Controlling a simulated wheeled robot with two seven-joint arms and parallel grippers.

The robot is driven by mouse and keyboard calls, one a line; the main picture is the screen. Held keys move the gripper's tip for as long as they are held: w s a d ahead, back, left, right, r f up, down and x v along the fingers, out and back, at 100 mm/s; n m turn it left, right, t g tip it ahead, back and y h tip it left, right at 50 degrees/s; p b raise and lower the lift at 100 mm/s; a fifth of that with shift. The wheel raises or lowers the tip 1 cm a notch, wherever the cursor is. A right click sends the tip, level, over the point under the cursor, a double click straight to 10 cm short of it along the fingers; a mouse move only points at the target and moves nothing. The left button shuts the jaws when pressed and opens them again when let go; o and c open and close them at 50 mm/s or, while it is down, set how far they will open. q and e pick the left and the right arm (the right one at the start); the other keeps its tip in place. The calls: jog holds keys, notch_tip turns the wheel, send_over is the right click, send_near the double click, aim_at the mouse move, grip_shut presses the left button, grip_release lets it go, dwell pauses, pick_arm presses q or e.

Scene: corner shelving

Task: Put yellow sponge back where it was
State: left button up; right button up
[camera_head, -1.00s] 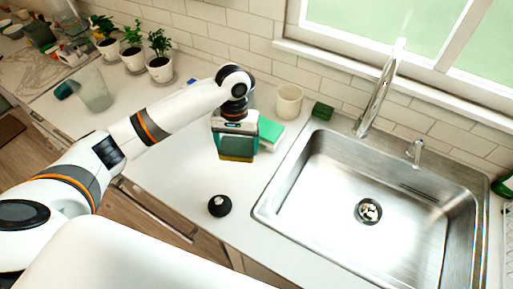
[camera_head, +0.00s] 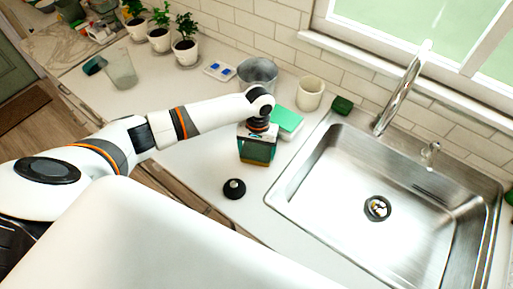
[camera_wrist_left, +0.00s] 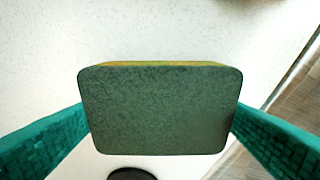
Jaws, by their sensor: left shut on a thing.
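The sponge (camera_wrist_left: 160,108) shows in the left wrist view as a dark green scouring face with a thin yellow edge along its top. My left gripper (camera_head: 257,156) is shut on it, with a teal finger on each side of the sponge. In the head view the gripper points down at the white counter, left of the sink. Little of the sponge (camera_head: 252,161) shows there, a yellowish strip low between the fingers. I cannot tell whether the sponge touches the counter. My right gripper is not in view.
A black round object (camera_head: 234,189) stands just in front of the gripper. A green-topped block (camera_head: 287,119), a white cup (camera_head: 309,94), a metal bucket (camera_head: 257,72) and a dark green block (camera_head: 342,105) stand behind. The sink (camera_head: 330,205) is to the right.

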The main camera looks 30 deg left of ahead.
aim_at(258, 147)
pick_arm(q)
jog(key=shift+f, duration=0.15)
jog(key=o, duration=0.7)
jog(key=r, duration=0.4)
jog(key=w+r+b, duration=0.1)
jog(key=r, duration=0.3)
jog(key=r+b, duration=0.1)
jog(key=r, duration=0.3)
jog(key=shift+w+a+r, duration=0.15)
jog(key=shift+w+a, duration=0.05)
